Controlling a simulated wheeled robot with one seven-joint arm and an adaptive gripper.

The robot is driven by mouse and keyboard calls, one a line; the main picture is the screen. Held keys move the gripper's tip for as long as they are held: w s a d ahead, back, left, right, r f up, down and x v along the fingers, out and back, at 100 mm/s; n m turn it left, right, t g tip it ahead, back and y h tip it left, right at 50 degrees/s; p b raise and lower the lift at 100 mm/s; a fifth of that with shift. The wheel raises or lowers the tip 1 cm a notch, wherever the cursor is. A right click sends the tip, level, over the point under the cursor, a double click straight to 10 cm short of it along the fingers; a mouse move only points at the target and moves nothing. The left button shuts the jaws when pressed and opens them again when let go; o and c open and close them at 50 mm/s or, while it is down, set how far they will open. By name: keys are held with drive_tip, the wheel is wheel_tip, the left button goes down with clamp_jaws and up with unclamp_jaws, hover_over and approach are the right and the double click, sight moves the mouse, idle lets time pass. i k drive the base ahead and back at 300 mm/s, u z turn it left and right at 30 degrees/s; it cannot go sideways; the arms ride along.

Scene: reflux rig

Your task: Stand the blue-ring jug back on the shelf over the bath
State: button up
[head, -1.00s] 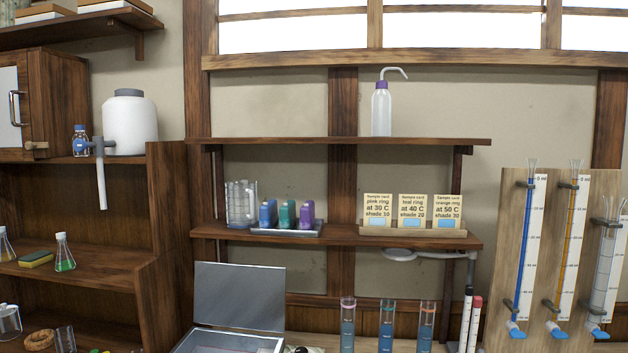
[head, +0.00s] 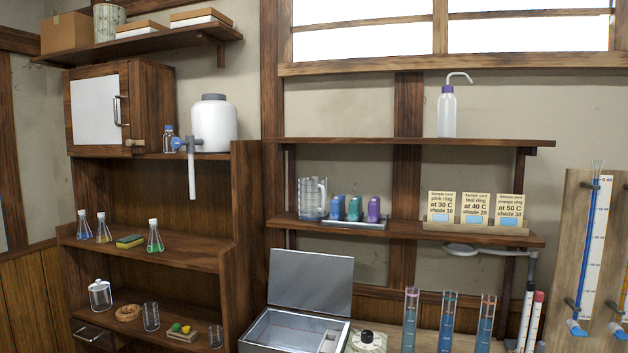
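A clear glass jug or group of glass vessels (head: 313,198) stands at the left end of the lower wall shelf (head: 400,229). I cannot make out a blue ring on it, so I cannot tell whether it is the blue-ring jug. Below this shelf is an open metal box (head: 262,333) with its lid (head: 311,281) raised; it may be the bath. The upper wall shelf (head: 350,141) holds a purple-collared wash bottle (head: 446,112). My gripper is not in view.
The lower shelf also holds a tray of coloured bottles (head: 353,208) and sample cards (head: 475,207). Tall cylinders (head: 447,325) stand on the bench below. A wooden cabinet at left holds flasks (head: 155,238) and glassware (head: 151,317). The upper shelf's left part is clear.

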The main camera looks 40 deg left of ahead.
sight(312, 190)
drive_tip(key=k, duration=0.5)
drive_tip(key=u, duration=1.1)
drive_tip(key=i, duration=0.35)
drive_tip(key=z, duration=0.05)
